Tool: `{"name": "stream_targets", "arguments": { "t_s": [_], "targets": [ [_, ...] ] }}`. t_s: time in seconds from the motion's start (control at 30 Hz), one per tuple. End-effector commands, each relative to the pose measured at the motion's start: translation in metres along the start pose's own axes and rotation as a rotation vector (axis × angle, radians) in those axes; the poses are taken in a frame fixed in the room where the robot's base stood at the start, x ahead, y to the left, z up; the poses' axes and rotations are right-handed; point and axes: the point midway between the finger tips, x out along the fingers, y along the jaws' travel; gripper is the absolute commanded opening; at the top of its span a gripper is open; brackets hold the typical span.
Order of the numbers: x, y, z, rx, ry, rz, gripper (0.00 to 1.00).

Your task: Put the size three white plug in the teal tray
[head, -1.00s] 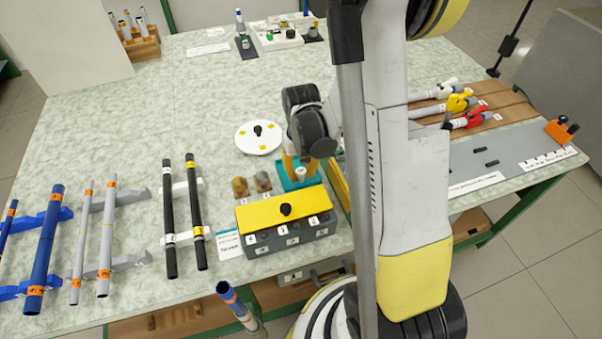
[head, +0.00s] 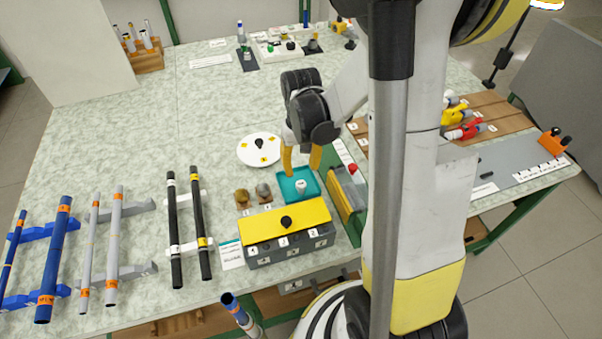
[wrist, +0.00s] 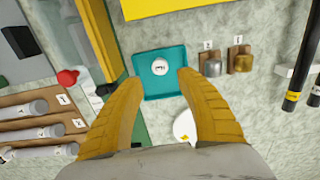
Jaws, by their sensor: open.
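The teal tray (head: 290,192) lies on the table behind the grey box with the yellow lid. A white plug (head: 300,186) stands in the tray; in the wrist view the plug (wrist: 159,67) shows its round top with a dark mark that is too small to read surely. My gripper (head: 302,173) is open and empty above the tray. In the wrist view its two yellow fingers (wrist: 156,72) are spread on either side of the tray's near part, apart from the plug.
A grey box with a yellow lid (head: 284,220) stands just in front of the tray. Two small metal plugs (head: 242,197) stand to the left. A green-edged upright rack (head: 346,195) is close on the right.

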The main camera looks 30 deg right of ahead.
Motion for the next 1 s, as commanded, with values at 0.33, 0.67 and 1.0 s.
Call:
{"name": "stream_targets", "arguments": {
  "t_s": [0.33, 0.67, 1.0],
  "targets": [
    [-0.045, -0.005, 0.003, -0.011, 0.021, 0.000, 0.43],
    [-0.132, -0.054, 0.045, -0.127, 0.271, -0.014, 0.43],
    [-0.181, -0.092, 0.106, -0.242, 0.542, -0.066, 0.43]
  ]
}}
